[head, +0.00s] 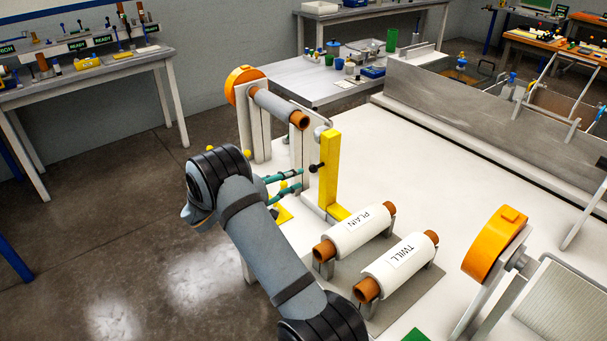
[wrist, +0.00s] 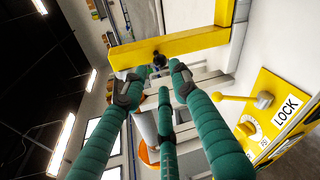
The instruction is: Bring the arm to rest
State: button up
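My arm reaches up from the bottom of the head view and bends at the dark wrist. My gripper (head: 287,182) has green fingers that point right, toward a yellow upright post (head: 329,165) with a black knob (head: 317,167). In the wrist view my gripper (wrist: 156,88) shows its fingers spread, with nothing held between them. The black knob (wrist: 158,60) lies just beyond the fingertips, on the yellow bar (wrist: 190,45). The fingertips look close to the knob but apart from it.
A roll stand with an orange wheel (head: 240,84) is behind the post. Rolls marked PLAIN (head: 355,230) and TWILL (head: 402,262) lie right of my arm. A yellow LOCK panel (wrist: 270,110) is right of the fingers. Open floor (head: 120,210) lies left.

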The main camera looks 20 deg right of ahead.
jog(key=shift+v, duration=1.05)
